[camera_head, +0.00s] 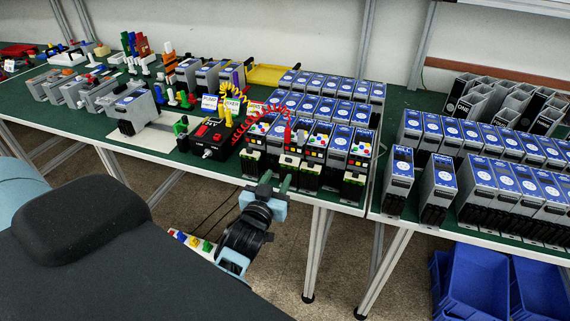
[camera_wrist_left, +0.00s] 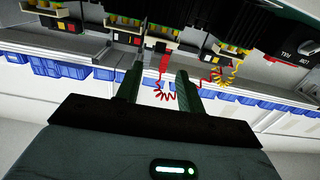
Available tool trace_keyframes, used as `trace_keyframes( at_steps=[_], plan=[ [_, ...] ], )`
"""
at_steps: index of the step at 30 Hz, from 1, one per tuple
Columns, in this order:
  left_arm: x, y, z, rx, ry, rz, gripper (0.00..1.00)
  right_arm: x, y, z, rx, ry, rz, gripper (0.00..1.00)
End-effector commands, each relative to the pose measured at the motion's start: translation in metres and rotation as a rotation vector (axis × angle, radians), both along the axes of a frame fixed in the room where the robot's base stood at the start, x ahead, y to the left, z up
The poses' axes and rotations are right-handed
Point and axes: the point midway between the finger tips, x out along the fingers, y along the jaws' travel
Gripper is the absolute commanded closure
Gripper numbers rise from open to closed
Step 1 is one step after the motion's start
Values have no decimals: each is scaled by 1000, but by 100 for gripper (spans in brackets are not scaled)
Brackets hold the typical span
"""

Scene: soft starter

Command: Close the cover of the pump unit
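Several grey and black units with coloured dots (camera_head: 319,142) stand in the front row at the table edge. Their lower fronts (camera_head: 289,172) show pale and green terminal parts. I cannot tell which one is the pump unit or make out its cover. My left gripper (camera_head: 275,182) is at the table's front edge, just before these lower fronts. In the left wrist view, its two dark green fingers (camera_wrist_left: 157,86) are apart with nothing between them. Unit fronts (camera_wrist_left: 125,37) hang upside down beyond the fingertips there. My right gripper is not in view.
A black box with red parts (camera_head: 211,136) stands left of the units, with coiled red and yellow leads (camera_head: 257,118) beside it. Rows of blue-topped units (camera_head: 325,104) fill the table behind. Blue bins (camera_head: 477,284) stand on the floor at right.

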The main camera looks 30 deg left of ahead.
Motion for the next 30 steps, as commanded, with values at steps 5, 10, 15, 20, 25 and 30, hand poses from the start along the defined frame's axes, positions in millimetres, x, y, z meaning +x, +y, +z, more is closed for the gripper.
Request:
trace_keyframes(
  at_steps=[5, 10, 15, 20, 25, 30],
  plan=[
    [26, 7, 4, 1, -5, 0, 62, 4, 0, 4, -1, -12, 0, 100],
    [48, 12, 3, -1, -2, 1, 62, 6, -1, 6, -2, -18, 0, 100],
    [62, 15, 2, 1, -3, 0, 62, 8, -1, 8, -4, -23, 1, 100],
    [66, 16, 1, 1, -1, 0, 62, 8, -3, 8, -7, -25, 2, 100],
    [66, 16, 1, 0, 0, 0, 62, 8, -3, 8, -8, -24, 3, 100],
    [66, 16, 1, 0, 0, 0, 75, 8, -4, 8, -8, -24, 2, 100]
  ],
)
